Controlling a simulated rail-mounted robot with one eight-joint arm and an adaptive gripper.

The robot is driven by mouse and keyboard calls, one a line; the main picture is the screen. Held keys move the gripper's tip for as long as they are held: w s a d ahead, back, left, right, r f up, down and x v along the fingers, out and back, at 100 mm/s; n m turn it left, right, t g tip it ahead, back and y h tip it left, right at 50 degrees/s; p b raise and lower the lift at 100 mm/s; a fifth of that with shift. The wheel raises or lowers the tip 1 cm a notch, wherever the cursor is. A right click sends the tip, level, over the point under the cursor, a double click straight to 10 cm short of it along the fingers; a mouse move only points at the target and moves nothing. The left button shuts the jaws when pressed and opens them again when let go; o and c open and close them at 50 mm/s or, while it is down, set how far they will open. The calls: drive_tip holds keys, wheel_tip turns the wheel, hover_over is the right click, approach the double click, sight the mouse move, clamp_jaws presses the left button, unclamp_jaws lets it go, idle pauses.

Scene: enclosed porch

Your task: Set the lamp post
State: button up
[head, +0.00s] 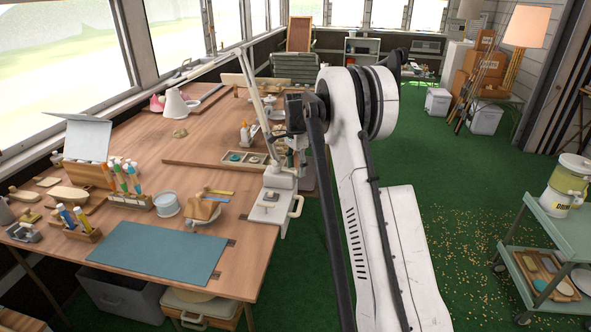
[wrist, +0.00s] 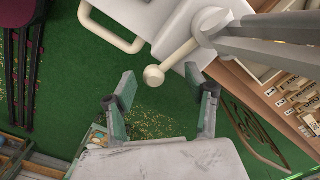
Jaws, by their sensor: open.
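A white swing-arm lamp stands at the right edge of the wooden table, its post (head: 262,108) rising from a white base (head: 268,208) with a loop handle. Its long arm reaches toward the window, and a white cone shade (head: 175,105) shows over the table. In the wrist view, pale lamp bars (wrist: 268,40) cross the upper right. A cream ball-ended lever (wrist: 154,76) projects from a white part. My gripper (wrist: 166,88) is open; the ball appears between its fingertips, nearer the left one. No contact shows and depth is unclear. In the head view my arm hides most of the gripper.
The table holds a blue mat (head: 158,250), bottle racks and a compartment tray (head: 245,158) near the lamp. A green cart (head: 548,262) stands at right. Another lamp with an orange shade (head: 526,27) stands at the back right.

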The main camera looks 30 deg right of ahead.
wheel_tip(320, 180, up, 11)
drive_tip(key=shift+r, duration=0.15)
idle(0.5)
drive_tip(key=shift+a, duration=0.1)
drive_tip(key=s+a+r+n+t, duration=0.2)
drive_tip(key=s+a+r+n, duration=0.2)
drive_tip(key=s+a+r, duration=0.45)
drive_tip(key=s+a+r+n+t, duration=0.2)
drive_tip(key=s+a+r+n, duration=0.3)
drive_tip(key=s+a, duration=0.6)
drive_tip(key=s+a+f+n+t, duration=0.1)
drive_tip(key=s+a+f+n, duration=0.1)
drive_tip(key=s, duration=0.5)
drive_tip(key=s+a+f+n+t, duration=0.1)
drive_tip(key=s+a+f+n, duration=0.2)
drive_tip(key=s, duration=0.5)
drive_tip(key=s+a+f+n+t, duration=0.1)
drive_tip(key=s+a+f+n, duration=0.2)
drive_tip(key=s, duration=0.5)
drive_tip(key=shift+s+a+f, duration=0.25)
drive_tip(key=shift+a+f, duration=0.6)
drive_tip(key=shift+a, duration=0.2)
